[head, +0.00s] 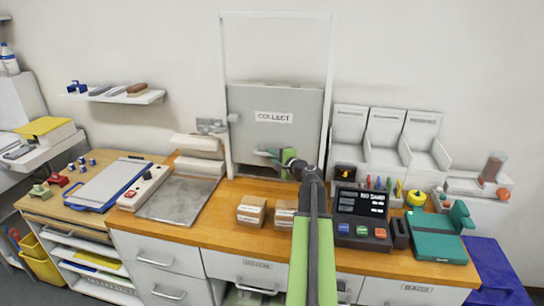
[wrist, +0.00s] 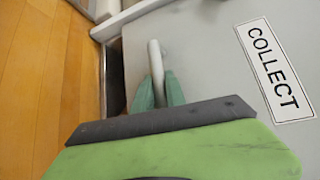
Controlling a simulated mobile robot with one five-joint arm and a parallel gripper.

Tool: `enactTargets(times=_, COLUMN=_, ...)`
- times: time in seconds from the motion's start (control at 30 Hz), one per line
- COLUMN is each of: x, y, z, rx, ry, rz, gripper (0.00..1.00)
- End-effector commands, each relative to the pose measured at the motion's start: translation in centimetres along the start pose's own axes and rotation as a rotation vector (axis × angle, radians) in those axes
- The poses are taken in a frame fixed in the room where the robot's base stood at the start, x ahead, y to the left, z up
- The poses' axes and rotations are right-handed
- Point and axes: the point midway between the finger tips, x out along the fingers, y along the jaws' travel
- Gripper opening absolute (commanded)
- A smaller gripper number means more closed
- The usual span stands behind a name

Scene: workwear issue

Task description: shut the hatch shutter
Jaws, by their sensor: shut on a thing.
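The hatch shutter (head: 248,105) is a grey panel with a COLLECT label, low in a tall white frame (head: 222,60) behind the counter. It also fills much of the wrist view (wrist: 205,60). My gripper (head: 272,153) is at the lower part of the panel. In the wrist view its two green fingers (wrist: 160,92) are shut on a pale bar handle (wrist: 155,58) on the panel. A narrow dark strip (wrist: 115,70) shows between the panel's lower edge and the sill. My arm hides part of the panel's bottom right in the head view.
Small cartons (head: 251,210) stand on the wooden counter (head: 215,233) in front of the hatch. A dark till (head: 361,213) stands right of my arm, and a grey metal plate (head: 177,199) lies to the left. White bins (head: 384,130) are on the wall at right.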

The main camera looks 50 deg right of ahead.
Motion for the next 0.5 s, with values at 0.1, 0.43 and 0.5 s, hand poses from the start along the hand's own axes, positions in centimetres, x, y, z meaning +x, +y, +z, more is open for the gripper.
enactTargets(times=0.1, x=0.3, y=2.8, z=-0.5, rx=0.000, ry=0.002, rz=0.001, gripper=0.00)
enactTargets(times=0.43, x=0.4, y=3.8, z=-0.7, rx=-0.001, ry=0.003, rz=0.001, gripper=0.00)
enactTargets(times=0.5, x=0.4, y=3.7, z=-0.7, rx=-0.001, ry=0.003, rz=0.000, gripper=0.00)
